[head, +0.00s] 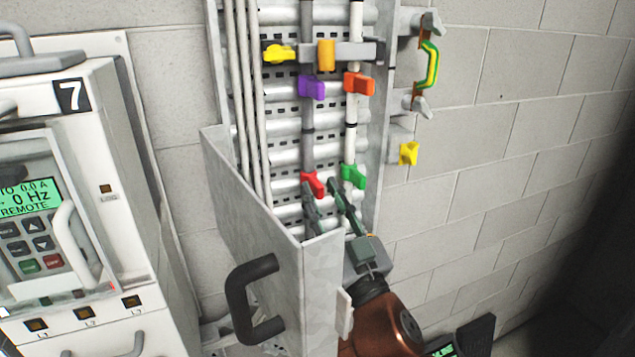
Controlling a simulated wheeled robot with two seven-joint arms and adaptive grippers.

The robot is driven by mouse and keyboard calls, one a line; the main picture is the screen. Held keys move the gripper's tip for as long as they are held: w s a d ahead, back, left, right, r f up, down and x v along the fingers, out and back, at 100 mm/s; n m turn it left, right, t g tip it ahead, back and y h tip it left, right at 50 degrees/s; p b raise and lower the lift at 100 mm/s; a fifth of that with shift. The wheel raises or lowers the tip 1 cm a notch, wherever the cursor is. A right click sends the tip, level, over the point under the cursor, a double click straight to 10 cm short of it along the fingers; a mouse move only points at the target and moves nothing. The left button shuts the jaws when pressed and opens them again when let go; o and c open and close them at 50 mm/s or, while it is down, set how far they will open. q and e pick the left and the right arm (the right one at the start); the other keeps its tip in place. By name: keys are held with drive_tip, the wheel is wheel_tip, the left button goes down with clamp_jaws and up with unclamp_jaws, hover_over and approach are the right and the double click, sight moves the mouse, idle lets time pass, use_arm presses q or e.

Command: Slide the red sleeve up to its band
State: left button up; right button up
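The red sleeve (312,184) sits low on the grey vertical rod (307,135) inside the open metal trough, with its tab angled down to the right. My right gripper (323,192) reaches up from below, with its two dark fingers spread apart around the lower end of the red tab. I cannot tell whether either finger touches it. The fingers hide the rod just below the sleeve. The purple sleeve (312,87) is higher on the same rod. I cannot make out the red sleeve's band clearly. My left gripper is not in view.
The green sleeve (352,176) is close to the right of my fingers, on a white rod below the orange-red sleeve (359,83). The metal panel (262,215) with its black handle (245,300) stands left of my wrist. A drive cabinet (75,190) is at left.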

sight(313, 184)
drive_tip(key=shift+x, duration=1.2)
drive_tip(key=shift+s, duration=0.1)
drive_tip(key=shift+c, duration=0.6)
clamp_jaws()
drive_tip(key=shift+r, duration=0.15)
